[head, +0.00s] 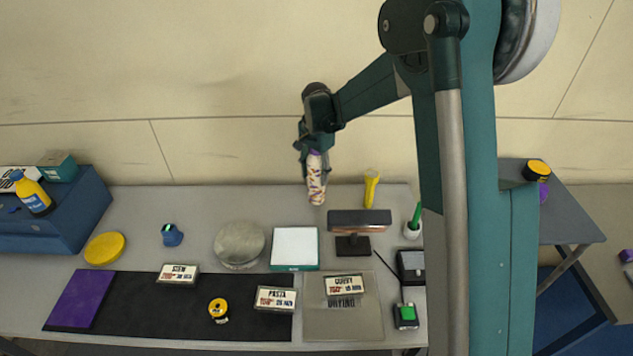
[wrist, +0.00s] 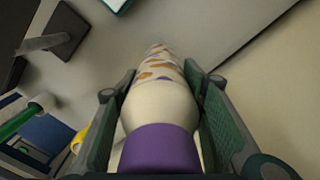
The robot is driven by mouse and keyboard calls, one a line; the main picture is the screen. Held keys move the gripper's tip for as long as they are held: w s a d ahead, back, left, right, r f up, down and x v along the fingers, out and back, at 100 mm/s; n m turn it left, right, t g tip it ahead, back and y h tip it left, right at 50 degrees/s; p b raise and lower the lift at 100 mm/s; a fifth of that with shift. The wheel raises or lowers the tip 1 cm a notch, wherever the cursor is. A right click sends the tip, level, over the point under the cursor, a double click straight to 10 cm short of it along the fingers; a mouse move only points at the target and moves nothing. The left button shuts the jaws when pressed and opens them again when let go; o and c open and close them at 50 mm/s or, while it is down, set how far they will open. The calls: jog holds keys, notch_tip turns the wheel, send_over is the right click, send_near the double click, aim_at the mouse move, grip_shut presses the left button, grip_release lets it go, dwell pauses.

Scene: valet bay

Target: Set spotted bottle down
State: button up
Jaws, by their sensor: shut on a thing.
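The spotted bottle (head: 316,180) is cream with purple and orange spots and a purple cap. My gripper (head: 313,148) is shut on it near its cap end. The bottle hangs roughly upright below the gripper, over the back part of the grey table (head: 200,205). In the wrist view the spotted bottle (wrist: 160,103) lies between the two green finger pads of my gripper (wrist: 160,110), cap toward the camera. Its base points at the grey surface; I cannot tell how large the gap below it is.
A yellow object (head: 371,188) stands right of the bottle. A dark-topped stand (head: 359,220), a white-topped box (head: 295,248) and a round grey container (head: 239,244) are nearer the front. A green-handled item in a white holder (head: 412,231) is at right. The table's back left is clear.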

aim_at(317, 155)
jog(key=shift+f, duration=2)
jog(key=o, duration=1.1)
jog(key=shift+o, duration=0.2)
jog(key=shift+r, duration=0.2)
notch_tip(317, 155, up, 12)
